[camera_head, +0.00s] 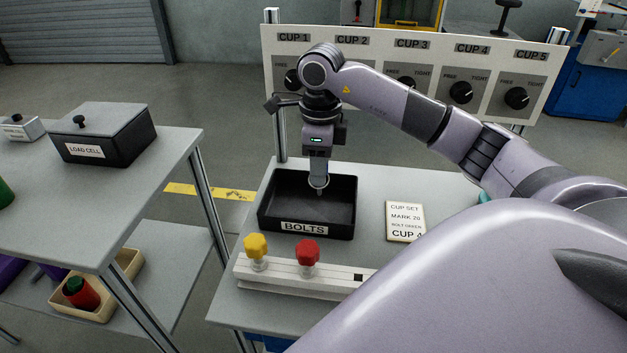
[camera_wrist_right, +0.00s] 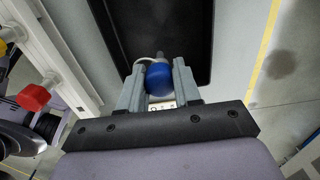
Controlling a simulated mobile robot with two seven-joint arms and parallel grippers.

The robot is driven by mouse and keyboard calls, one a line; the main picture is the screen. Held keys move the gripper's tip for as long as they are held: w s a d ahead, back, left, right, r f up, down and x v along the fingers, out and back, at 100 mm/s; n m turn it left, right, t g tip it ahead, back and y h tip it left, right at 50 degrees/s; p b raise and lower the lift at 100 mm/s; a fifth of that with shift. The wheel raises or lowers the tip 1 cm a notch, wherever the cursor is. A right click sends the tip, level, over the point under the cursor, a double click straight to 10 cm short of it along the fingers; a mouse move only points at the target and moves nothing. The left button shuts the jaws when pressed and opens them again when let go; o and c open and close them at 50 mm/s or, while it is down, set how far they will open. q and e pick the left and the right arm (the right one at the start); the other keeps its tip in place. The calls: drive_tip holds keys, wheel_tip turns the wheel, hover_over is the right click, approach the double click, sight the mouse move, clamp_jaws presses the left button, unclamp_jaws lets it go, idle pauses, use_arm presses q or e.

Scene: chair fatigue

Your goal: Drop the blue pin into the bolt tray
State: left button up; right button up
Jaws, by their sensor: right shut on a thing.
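My right gripper (camera_head: 319,184) points down over the black bolt tray (camera_head: 281,222), which is labelled BOLTS. In the right wrist view, the right gripper (camera_wrist_right: 158,86) is shut on the blue pin (camera_wrist_right: 158,76), with its round blue head between the fingers. The pin's thin metal end points toward the tray, which also shows in the wrist view (camera_wrist_right: 120,30). In the head view the gripper largely hides the blue head, and a small tip shows below the fingers. The tray floor that I can see is empty.
A white rack (camera_head: 300,278) with a yellow knob (camera_head: 257,246) and a red knob (camera_head: 307,252) stands in front of the tray. A card (camera_head: 405,221) lies to its right. A panel with several dials (camera_head: 412,80) stands behind. A load cell box (camera_head: 105,133) sits on the left table.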

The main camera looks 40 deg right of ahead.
drive_tip(key=o, duration=1.1)
drive_tip(key=shift+c, duration=0.2)
drive_tip(key=shift+r+p, duration=0.75)
drive_tip(key=shift+r, duration=2.85)
